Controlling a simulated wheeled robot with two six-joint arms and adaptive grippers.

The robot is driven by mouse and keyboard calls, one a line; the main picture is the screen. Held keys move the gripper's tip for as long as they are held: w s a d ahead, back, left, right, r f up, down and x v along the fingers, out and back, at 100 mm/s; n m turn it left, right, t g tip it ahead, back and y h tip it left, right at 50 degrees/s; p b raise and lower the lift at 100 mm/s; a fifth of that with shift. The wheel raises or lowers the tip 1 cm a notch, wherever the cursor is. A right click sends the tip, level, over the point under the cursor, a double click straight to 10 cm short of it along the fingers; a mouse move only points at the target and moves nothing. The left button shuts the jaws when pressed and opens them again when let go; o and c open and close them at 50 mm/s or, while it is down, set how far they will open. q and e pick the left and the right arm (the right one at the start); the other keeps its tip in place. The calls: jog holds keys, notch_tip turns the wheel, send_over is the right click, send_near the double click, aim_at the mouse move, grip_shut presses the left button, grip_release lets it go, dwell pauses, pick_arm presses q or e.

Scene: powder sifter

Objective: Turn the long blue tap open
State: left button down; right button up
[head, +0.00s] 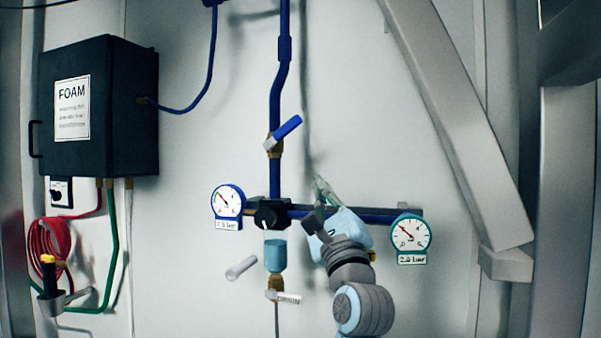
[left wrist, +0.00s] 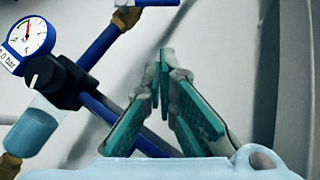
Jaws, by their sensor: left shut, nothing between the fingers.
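The long blue tap handle (head: 288,128) sits on a brass valve (head: 273,147) on the vertical blue pipe. It slants up to the right, away from the pipe's line. In the left wrist view, part of the blue handle (left wrist: 156,2) shows at the top edge. My left gripper (head: 320,183) is below and to the right of the tap, in front of the wall and apart from the handle. Its green-padded fingertips (left wrist: 166,62) are together and empty in the left wrist view. My right gripper is not in view.
A pressure gauge (head: 227,200), a black knob (head: 268,216) and a blue filter bowl (head: 275,254) are below the tap. Another gauge (head: 410,234) hangs to the right of my left arm. A black FOAM box (head: 115,110) is at the left.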

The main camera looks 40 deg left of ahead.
aim_at(281, 133)
pick_arm(q)
jog(key=s+r+p+x, duration=0.1)
jog(key=s+p+x, duration=0.1)
jog(key=x, duration=1)
jog(key=shift+a+r+p, duration=0.3)
jog(key=shift+a+p, duration=0.2)
jog(key=shift+p, duration=0.3)
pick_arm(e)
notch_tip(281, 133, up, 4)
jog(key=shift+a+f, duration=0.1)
pick_arm(q)
jog(key=shift+r+n, duration=0.1)
jog(key=shift+n, duration=0.3)
